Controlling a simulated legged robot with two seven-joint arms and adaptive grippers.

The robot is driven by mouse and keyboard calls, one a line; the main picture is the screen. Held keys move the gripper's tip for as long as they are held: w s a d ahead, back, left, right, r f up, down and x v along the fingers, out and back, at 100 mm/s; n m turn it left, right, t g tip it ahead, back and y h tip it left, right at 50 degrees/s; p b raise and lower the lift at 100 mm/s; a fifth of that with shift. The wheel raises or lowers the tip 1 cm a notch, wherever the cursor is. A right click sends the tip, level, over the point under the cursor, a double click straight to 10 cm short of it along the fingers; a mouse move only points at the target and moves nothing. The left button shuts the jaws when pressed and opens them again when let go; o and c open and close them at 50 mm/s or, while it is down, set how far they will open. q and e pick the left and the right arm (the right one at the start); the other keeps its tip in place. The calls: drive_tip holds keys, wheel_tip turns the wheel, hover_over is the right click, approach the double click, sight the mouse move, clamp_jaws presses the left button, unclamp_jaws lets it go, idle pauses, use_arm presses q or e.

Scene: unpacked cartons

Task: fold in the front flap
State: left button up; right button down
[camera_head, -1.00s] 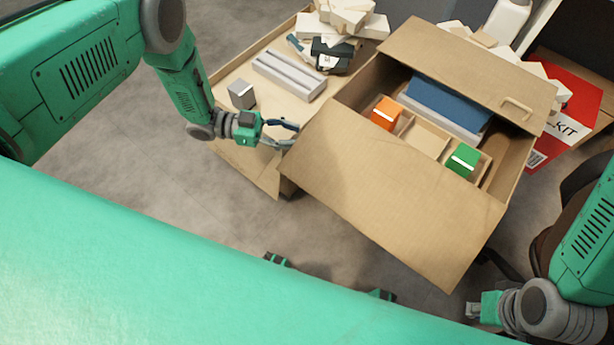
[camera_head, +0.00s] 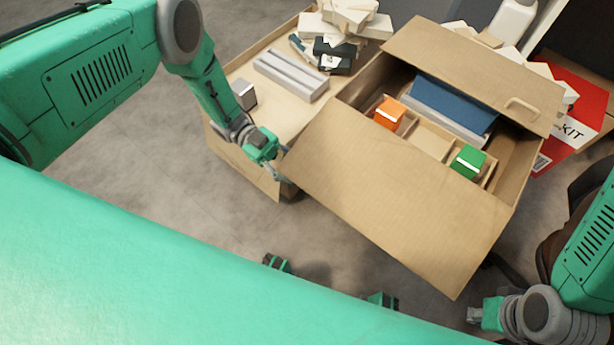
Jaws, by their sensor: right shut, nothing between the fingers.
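The open carton (camera_head: 518,183) stands on the table at centre right. Its front flap (camera_head: 400,205) is folded outward and slopes down toward me. The rear flap (camera_head: 475,68) also stands open, with a handle slot. My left gripper (camera_head: 280,172) points down beside the left corner of the front flap. My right gripper (camera_head: 474,315) is shut and empty, low at the right, below the front flap's near corner.
Inside the carton are an orange box (camera_head: 389,114), a green box (camera_head: 468,162) and a blue item (camera_head: 452,103). A grey box (camera_head: 244,94) and grey bars (camera_head: 290,75) lie on the left.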

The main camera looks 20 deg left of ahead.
sight(307, 180)
use_arm(q)
drive_tip(key=shift+x, duration=1.65)
clamp_jaws()
